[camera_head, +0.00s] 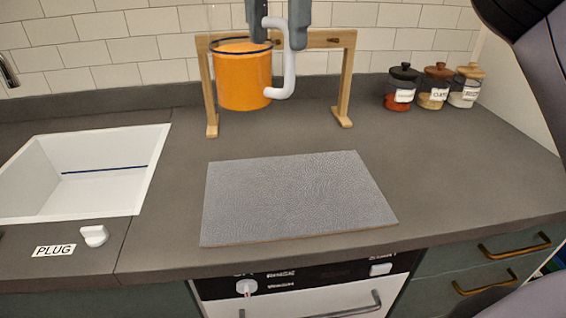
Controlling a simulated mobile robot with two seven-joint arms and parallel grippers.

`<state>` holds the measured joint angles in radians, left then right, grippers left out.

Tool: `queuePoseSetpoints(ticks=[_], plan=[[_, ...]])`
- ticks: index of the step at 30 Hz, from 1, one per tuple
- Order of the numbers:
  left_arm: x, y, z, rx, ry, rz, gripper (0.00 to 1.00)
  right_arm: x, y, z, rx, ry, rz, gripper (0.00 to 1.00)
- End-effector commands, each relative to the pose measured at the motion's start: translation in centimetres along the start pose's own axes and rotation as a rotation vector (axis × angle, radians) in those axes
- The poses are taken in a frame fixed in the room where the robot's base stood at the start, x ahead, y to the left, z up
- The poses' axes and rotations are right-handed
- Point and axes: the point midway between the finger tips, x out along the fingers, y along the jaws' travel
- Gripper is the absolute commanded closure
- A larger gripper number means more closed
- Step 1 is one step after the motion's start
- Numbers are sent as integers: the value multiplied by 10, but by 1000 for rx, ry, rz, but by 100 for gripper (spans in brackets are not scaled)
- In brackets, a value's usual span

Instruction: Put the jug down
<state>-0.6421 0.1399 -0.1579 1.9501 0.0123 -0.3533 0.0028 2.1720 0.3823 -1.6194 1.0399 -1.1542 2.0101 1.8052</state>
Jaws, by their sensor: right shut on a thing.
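The jug (242,82) is an orange cylinder with a dark rim and a white handle, upright at the back of the counter. It overlaps the left part of a wooden rack (345,80) in the picture. My right gripper (276,32) comes down from the top edge and is shut on the white handle, its fingers on either side near the handle's top. The jug's base looks raised above the counter, but I cannot tell the exact gap. My left gripper is not in view.
A grey textured mat (295,195) lies bare on the dark counter (450,170). A white sink (140,165) is at the left, with a white plug knob (94,236) in front. Several lidded jars (434,92) stand at the back right. The counter right of the mat is clear.

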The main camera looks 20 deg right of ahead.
Motion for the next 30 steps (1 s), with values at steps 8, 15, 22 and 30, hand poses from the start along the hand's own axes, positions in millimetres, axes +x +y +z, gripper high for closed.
queuePoseSetpoints(ticks=[8,15,22,30], plan=[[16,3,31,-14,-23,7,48,65,1,0,-4,4,1,100],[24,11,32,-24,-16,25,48,119,1,0,-2,3,3,100],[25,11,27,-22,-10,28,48,147,2,0,-1,1,6,100],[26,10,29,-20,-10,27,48,166,2,0,-1,1,4,100]])
